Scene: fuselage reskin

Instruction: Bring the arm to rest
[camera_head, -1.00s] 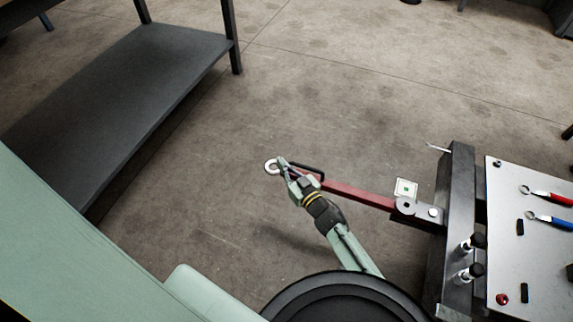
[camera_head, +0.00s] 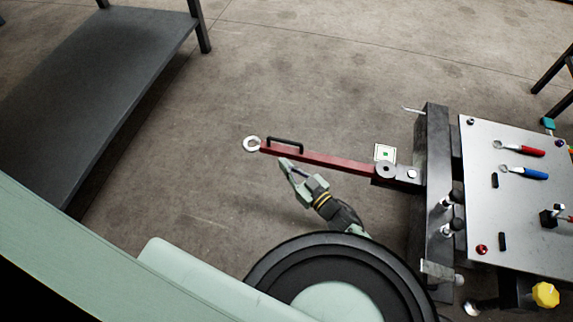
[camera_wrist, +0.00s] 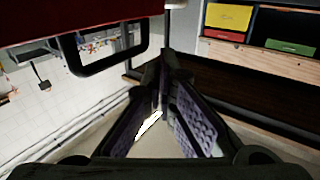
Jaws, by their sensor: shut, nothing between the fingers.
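My gripper (camera_head: 287,167) is shut and empty in the head view, a little below the red bar and apart from it. The red bar (camera_head: 335,160) has a black handle (camera_head: 285,143) on top and a pale ring (camera_head: 251,144) at its left end. Its right end joins a dark bracket with a round disc (camera_head: 385,170). In the wrist view the fingers (camera_wrist: 158,112) come together at the picture's middle. The red bar (camera_wrist: 80,18) and its black handle (camera_wrist: 105,55) show close by at the upper left.
A metal panel (camera_head: 520,200) at the right carries a red-handled wrench (camera_head: 525,149), a blue-handled wrench (camera_head: 530,173) and black knobs. A dark post (camera_head: 432,200) stands along its left side. A dark low shelf (camera_head: 95,85) is at the upper left. Bare floor lies between.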

